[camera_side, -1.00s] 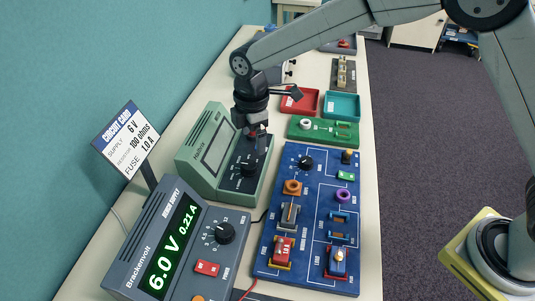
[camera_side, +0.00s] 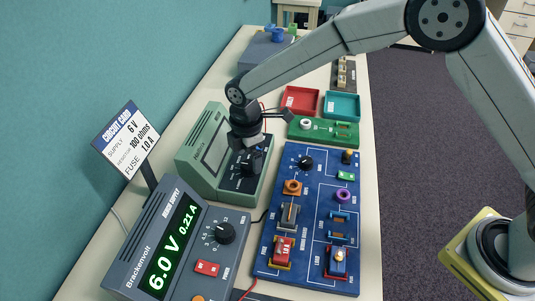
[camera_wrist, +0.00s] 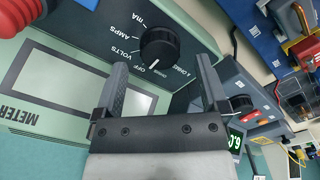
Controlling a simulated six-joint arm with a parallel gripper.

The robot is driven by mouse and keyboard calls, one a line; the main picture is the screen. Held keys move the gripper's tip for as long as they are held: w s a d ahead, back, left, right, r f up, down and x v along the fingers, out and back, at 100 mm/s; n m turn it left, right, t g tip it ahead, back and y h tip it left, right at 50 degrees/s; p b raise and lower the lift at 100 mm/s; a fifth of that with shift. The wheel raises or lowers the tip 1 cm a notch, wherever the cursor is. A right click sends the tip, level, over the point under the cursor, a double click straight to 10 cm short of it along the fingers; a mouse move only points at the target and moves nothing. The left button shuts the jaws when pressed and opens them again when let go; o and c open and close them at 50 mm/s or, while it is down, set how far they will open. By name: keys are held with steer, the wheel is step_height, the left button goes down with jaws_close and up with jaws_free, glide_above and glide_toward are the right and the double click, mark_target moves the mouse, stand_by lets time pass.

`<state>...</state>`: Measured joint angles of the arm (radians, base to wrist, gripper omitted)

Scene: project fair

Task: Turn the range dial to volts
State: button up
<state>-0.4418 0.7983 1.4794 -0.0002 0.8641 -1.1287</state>
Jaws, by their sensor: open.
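The green meter (camera_side: 188,155) stands on the table, with a blank grey screen and a dark panel. Its black range dial (camera_wrist: 160,46) shows in the wrist view, ringed by white labels including mA, AMPS, VOLTS and OFF. A small white mark on the dial appears to point towards OFF. My gripper (camera_wrist: 161,65) is open, with one finger to each side of the dial in the wrist view. I cannot tell whether the fingers touch it. In the side view my gripper (camera_side: 249,161) is low over the panel and hides much of the dial.
The power supply (camera_side: 190,235), reading 6.0 V and 0.21 A, stands in front of the meter. The blue circuit board (camera_side: 310,200) lies close on the right. A red plug (camera_wrist: 20,14) is near the panel's edge. Red and teal trays (camera_side: 341,105) lie farther back.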

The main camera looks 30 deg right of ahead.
steer(key=shift+f, duration=1.05)
jaws_close()
steer(key=shift+m, duration=3.5)
jaws_free()
